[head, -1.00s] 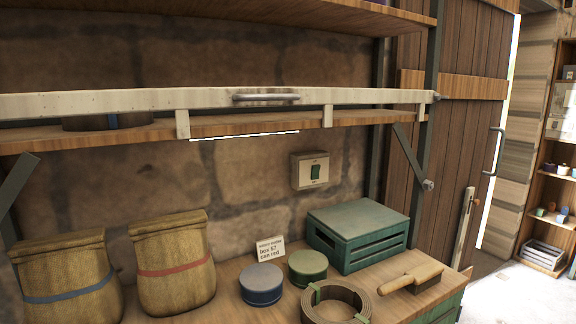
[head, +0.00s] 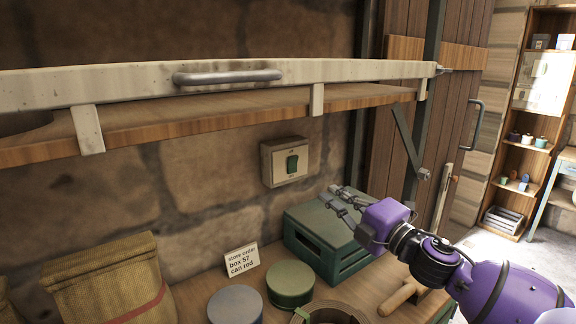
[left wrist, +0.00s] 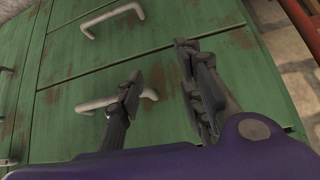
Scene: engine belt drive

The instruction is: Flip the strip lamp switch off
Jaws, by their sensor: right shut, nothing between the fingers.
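The switch is a green rocker (head: 292,163) on a pale box (head: 270,165) fixed to the stone wall below the shelf in the head view. Small markings on the box are too small to read. My right gripper (head: 336,197) is shut and empty, below and to the right of the switch, over the green crate, apart from the switch. The strip lamp does not show in the head view now. My left gripper (left wrist: 160,65) is open and empty in the left wrist view, in front of green drawers with pale handles.
A shelf with a pale front rail (head: 130,88) and metal handle juts out above the switch. Below are a green crate (head: 345,262), two round tins (head: 290,283), a note card (head: 242,260), a coil, a wooden-handled tool and a sack (head: 100,285). Green drawers (left wrist: 75,125) face my left gripper.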

